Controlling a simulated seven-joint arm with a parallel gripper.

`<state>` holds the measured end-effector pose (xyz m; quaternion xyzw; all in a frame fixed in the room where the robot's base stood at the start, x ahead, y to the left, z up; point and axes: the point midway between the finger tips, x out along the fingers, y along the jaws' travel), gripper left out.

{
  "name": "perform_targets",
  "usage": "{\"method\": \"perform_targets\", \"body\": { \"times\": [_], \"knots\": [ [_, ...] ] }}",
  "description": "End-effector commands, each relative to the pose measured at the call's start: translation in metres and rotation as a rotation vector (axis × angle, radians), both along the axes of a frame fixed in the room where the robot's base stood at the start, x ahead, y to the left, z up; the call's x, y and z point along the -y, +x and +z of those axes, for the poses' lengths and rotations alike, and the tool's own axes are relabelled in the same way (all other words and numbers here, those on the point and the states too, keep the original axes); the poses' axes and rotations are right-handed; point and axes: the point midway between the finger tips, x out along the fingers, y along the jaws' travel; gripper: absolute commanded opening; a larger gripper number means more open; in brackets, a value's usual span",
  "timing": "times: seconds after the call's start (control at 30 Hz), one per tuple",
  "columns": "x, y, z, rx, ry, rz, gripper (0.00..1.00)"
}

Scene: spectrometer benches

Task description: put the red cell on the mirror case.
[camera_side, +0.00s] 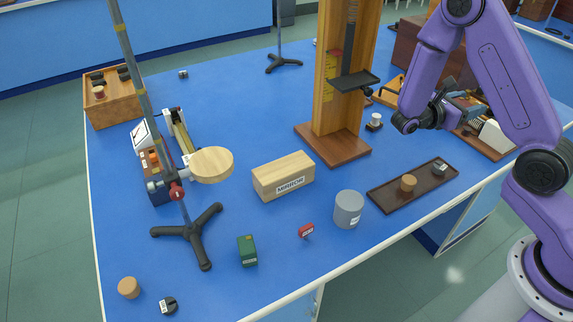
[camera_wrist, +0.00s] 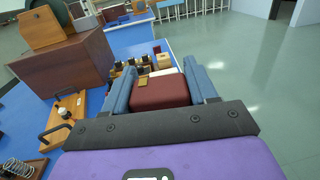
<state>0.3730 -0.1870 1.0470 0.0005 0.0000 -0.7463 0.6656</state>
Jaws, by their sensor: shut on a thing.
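My gripper (camera_wrist: 164,84) is shut on a dark red block, the red cell (camera_wrist: 160,92), which sits between its two blue fingers in the wrist view. In the side view my gripper (camera_side: 466,106) is at the right, above the far right part of the bench, and the cell cannot be made out clearly there. The mirror case (camera_side: 284,177) is a pale wooden box with a MIRROR label in the middle of the blue bench. Its top is bare. My gripper is well to its right, apart from it.
A tall wooden stand (camera_side: 343,138) with a dark shelf rises behind the case, between it and my gripper. A grey cylinder (camera_side: 348,210) and a dark tray (camera_side: 388,198) stand right of the case. A tripod stand (camera_side: 188,236), green block (camera_side: 247,251) and small red item (camera_side: 306,231) are nearer.

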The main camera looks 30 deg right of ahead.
Motion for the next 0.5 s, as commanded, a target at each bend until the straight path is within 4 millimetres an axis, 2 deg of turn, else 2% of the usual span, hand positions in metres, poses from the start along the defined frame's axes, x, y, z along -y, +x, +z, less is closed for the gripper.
{"method": "perform_targets", "body": {
  "times": [0.03,0.2,0.43,0.5],
  "knots": [
    [0.0,0.0,0.012,0.007,0.0,0.0,0.22],
    [0.0,0.0,0.035,0.005,-0.001,0.0,0.22],
    [0.0,0.0,0.058,0.004,-0.001,0.002,0.22],
    [-0.012,0.012,0.057,0.0,-0.007,0.087,0.22]
  ]
}}
